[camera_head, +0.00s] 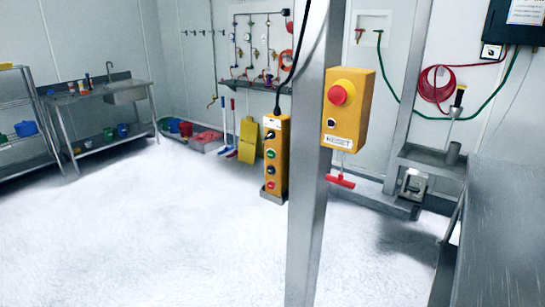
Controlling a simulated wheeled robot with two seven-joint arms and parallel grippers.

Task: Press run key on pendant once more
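A yellow pendant (275,157) hangs upright on a black cable just left of a steel post in the camera_head view. Its face carries a column of controls: a black selector at the top, a green button (271,154), a dark button below it and a red button (270,185) at the bottom. Which control is the run key cannot be read at this size. A small grey bracket sits at the pendant's lower end. Neither of my grippers shows in this view.
The steel post (308,200) stands close beside the pendant. A yellow emergency-stop box (347,115) with a red mushroom button is fixed to the post. A steel surface (505,220) fills the right. A sink bench (105,105) stands far left.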

